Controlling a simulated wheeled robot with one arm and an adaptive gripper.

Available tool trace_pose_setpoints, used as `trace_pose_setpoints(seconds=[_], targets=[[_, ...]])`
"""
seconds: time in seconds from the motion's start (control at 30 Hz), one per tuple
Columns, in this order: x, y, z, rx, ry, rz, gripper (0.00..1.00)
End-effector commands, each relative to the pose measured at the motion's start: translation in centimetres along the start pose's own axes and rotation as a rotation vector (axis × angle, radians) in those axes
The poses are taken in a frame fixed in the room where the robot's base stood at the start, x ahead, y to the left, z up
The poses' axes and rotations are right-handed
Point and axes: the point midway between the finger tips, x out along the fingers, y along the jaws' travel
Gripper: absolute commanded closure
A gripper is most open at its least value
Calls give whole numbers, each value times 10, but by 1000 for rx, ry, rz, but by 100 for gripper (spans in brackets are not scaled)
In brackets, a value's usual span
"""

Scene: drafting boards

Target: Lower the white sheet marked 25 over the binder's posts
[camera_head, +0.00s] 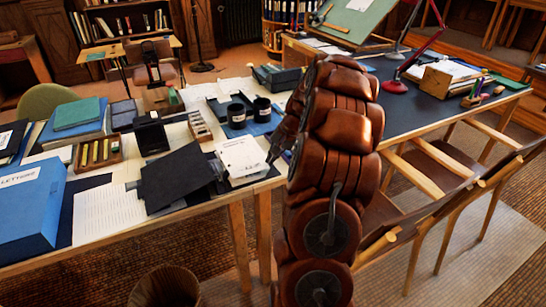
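A white sheet (241,154) with small dark print lies near the front edge of the desk, left of my arm; its number is too small to read. A dark flat cover (176,177), possibly part of the binder, lies tilted just left of it. No posts can be made out. My gripper (276,150) is at the right side of the white sheet, partly hidden by my brown arm. I cannot tell whether its fingers touch the sheet or are open or shut.
Two black cups (237,116) (262,110) stand behind the sheet. A blue box file (28,211) lies at the left front. A pencil tray (98,153) and loose papers (106,212) crowd the desk. Chairs (440,163) stand at right, a wastebasket (165,288) below.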

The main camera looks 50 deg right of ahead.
Motion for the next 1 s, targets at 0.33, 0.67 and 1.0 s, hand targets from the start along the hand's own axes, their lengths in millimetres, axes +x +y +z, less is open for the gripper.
trace_pose_setpoints(seconds=[0.33,0.67,1.0], targets=[[0,0,1,0,0,0,91],[0,0,1,0,0,0,65],[-8,-1,0,0,1,-1,65]])
